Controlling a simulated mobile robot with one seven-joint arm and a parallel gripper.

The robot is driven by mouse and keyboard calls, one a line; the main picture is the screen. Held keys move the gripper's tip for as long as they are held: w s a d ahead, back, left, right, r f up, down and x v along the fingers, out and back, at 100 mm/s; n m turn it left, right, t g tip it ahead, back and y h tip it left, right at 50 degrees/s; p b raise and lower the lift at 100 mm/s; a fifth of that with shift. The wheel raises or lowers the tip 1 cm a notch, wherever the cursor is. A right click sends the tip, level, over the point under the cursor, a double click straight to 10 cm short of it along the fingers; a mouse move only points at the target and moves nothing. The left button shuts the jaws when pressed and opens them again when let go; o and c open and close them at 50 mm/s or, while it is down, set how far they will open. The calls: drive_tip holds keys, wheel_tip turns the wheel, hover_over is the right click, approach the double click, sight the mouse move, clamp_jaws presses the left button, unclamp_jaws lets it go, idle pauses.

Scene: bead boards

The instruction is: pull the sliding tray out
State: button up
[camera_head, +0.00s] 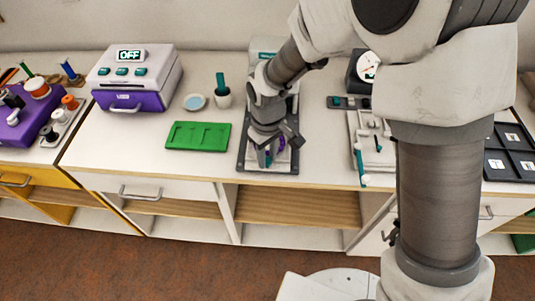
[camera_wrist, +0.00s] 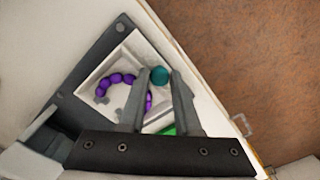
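A dark board (camera_head: 244,158) lies near the front edge of the worktop, and my gripper (camera_head: 268,161) points down over it. In the wrist view the dark frame (camera_wrist: 70,105) surrounds a white tray (camera_wrist: 94,73) carrying a curved row of purple beads (camera_wrist: 116,78). A round teal knob or bead (camera_wrist: 159,76) shows between the tips of my gripper (camera_wrist: 160,74), near the tray's edge. The fingers stand apart; I cannot tell whether they touch the teal piece. My fingers hide part of the bead row, and my arm hides much of the board in the head view.
A green slotted board (camera_head: 198,136) lies to the left, with a white and purple box (camera_head: 135,78) behind it. A small pot (camera_head: 222,97) and a blue dish (camera_head: 195,102) stand behind. A white device (camera_head: 375,148) lies to the right. Worktop between is clear.

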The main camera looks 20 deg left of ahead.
drive_tip(key=o, duration=0.4)
drive_tip(key=shift+s, duration=0.25)
drive_tip(key=shift+w+r, duration=0.1)
drive_tip(key=shift+r, duration=0.4)
wheel_tip(320, 180, up, 16)
drive_tip(key=shift+r+p, duration=0.2)
drive_tip(key=shift+p, duration=1)
drive_tip(key=shift+d, duration=0.1)
